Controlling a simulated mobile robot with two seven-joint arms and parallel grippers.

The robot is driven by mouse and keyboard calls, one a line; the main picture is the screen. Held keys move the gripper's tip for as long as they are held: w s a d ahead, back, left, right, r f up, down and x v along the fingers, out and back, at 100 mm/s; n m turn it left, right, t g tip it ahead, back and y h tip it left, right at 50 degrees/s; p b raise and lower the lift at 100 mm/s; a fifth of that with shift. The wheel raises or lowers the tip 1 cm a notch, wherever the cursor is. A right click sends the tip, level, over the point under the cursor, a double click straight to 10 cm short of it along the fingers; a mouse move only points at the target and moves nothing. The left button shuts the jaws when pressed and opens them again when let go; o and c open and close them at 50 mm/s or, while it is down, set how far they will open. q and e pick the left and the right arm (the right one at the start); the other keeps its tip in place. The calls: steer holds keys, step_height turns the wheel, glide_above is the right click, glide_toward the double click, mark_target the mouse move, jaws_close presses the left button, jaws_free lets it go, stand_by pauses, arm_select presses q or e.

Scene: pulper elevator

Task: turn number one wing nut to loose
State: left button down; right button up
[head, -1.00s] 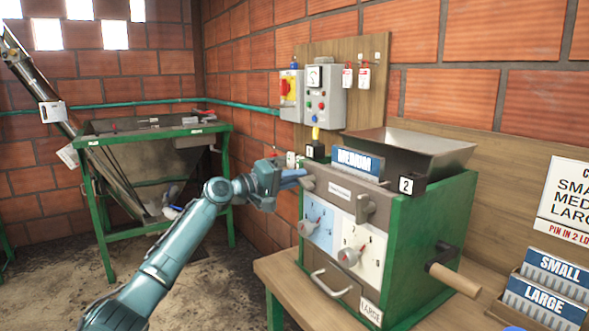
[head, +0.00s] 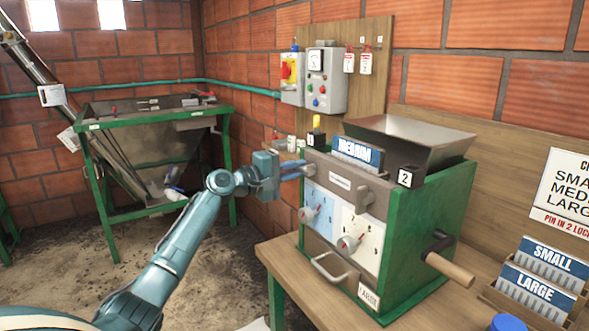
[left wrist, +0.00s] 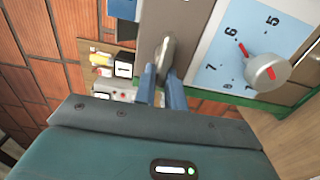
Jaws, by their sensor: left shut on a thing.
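The green machine (head: 420,240) stands on the wooden bench with a black tag marked 1 (head: 311,141) at its left end and a tag marked 2 (head: 405,178) at its right. My left gripper (head: 298,170) is at the upper left of the front panel. The left wrist view shows its two blue fingers (left wrist: 161,88) shut on a grey metal wing nut (left wrist: 166,54), the number one wing nut. The fingers hide part of it. A second wing nut (head: 361,194) sits farther right on the panel. My right gripper is not in view.
A dial with red pointer (left wrist: 264,71) sits close beside the fingers. A crank handle (head: 450,269) sticks out at the machine's right. A hopper (head: 410,140) and a blue MEDIUM plate (head: 357,151) are on top. SMALL and LARGE plates (head: 540,282) stand at the right.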

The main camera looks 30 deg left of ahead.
arm_select(q)
steer(key=shift+d+f, duration=0.35)
steer(key=c, duration=1.5)
jaws_free()
steer(key=shift+r, duration=0.2)
steer(key=shift+o, duration=0.5)
steer(key=shift+a, duration=0.1)
steer(key=b+v, duration=0.3)
steer(key=v, duration=1)
steer(key=shift+s+a, duration=0.1)
